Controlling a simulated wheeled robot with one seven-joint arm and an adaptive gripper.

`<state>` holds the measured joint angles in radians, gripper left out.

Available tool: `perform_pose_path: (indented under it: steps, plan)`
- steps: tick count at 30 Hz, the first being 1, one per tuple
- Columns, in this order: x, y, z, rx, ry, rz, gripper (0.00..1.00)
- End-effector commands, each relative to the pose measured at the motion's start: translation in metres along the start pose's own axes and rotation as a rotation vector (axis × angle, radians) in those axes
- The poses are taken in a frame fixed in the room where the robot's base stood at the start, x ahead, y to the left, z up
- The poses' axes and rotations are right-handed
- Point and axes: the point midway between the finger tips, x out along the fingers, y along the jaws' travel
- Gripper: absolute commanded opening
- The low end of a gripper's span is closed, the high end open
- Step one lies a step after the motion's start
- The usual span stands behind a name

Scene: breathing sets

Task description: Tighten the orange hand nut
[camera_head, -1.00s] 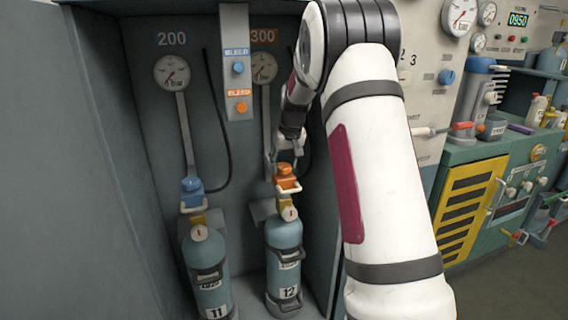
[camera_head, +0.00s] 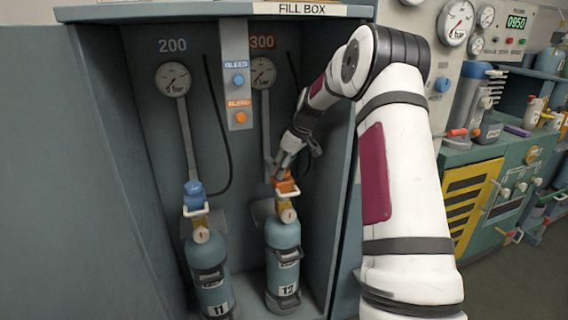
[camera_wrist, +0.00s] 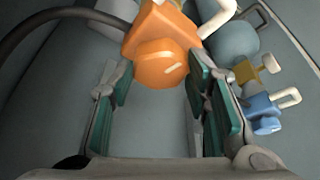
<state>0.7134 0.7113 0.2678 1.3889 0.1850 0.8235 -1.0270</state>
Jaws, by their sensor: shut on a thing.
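The orange hand nut (camera_head: 286,185) is on the orange fitting above the teal cylinder marked 12 (camera_head: 283,237), under the 300 gauge. It also shows in the wrist view (camera_wrist: 160,64), between the green finger pads. My gripper (camera_head: 277,174) reaches down to the nut from the upper right, tilted. In the wrist view my gripper (camera_wrist: 165,82) is shut on the nut, with one pad on each side. The pads' exact contact with the nut is hard to make out. A pale handle (camera_wrist: 219,17) sits beside the orange fitting.
A blue fitting (camera_head: 194,194) tops the cylinder marked 11 (camera_head: 210,270) at left. The bleed panel (camera_head: 237,80) hangs between the two gauges. The fill box walls close in on both sides. A dark hose (camera_wrist: 70,15) curves past the fingers.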

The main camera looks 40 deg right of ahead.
Motion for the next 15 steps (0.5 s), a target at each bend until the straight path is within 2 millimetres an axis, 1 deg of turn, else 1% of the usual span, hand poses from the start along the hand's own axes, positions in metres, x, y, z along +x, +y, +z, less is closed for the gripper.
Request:
perform_pose_path:
  steps: [6, 15]
  plan:
    - [-0.0005, 0.0006, 0.0002, -0.084, 0.000, -0.037, 0.15]
    - [0.0006, 0.0004, 0.0002, -0.125, -0.001, -0.052, 0.15]
